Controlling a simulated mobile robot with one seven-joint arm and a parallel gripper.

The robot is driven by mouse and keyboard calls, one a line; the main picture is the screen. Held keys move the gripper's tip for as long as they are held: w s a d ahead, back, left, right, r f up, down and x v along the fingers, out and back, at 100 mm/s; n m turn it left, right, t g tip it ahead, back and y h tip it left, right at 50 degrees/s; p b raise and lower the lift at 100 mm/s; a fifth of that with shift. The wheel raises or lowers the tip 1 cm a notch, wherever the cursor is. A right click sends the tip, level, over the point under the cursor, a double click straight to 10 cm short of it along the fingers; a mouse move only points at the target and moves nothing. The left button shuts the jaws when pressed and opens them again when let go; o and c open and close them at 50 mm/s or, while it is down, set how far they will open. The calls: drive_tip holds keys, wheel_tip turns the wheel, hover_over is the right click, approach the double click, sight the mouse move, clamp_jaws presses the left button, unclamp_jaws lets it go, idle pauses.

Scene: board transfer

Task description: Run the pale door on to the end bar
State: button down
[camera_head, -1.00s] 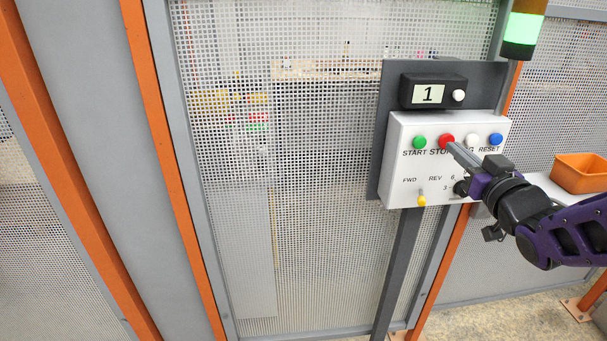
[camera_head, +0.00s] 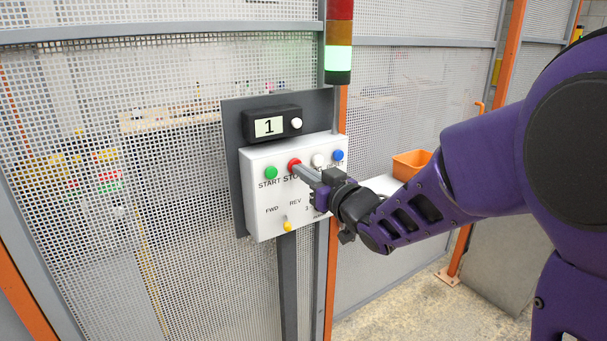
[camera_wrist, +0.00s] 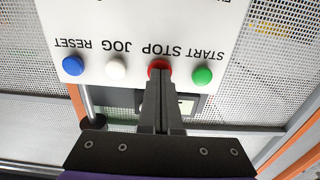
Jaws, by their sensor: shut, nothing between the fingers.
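My gripper (camera_head: 299,172) is shut and empty, its fingertips at the red STOP button (camera_head: 294,164) on the white control box (camera_head: 262,204). In the wrist view the tips cover part of the red button (camera_wrist: 158,64); whether it is pressed in, I cannot tell. The green START button (camera_head: 271,173) is to its left. The yellow-tipped FWD/REV lever (camera_head: 287,225) points down. The display (camera_head: 268,126) reads 1. A pale upright panel (camera_head: 105,290) shows faintly through the mesh at lower left; I cannot tell if it is the door. No end bar is clearly visible.
The stack light (camera_head: 339,60) glows pale green. White JOG (camera_head: 318,160) and blue RESET (camera_head: 338,155) buttons sit right of STOP. Mesh fencing stands behind the box. An orange bin (camera_head: 410,163) is at right, partly behind my arm. Concrete floor is bare below.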

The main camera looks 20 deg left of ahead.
drive_tip(key=shift+b+v, duration=0.3)
drive_tip(key=shift+v, duration=1.7)
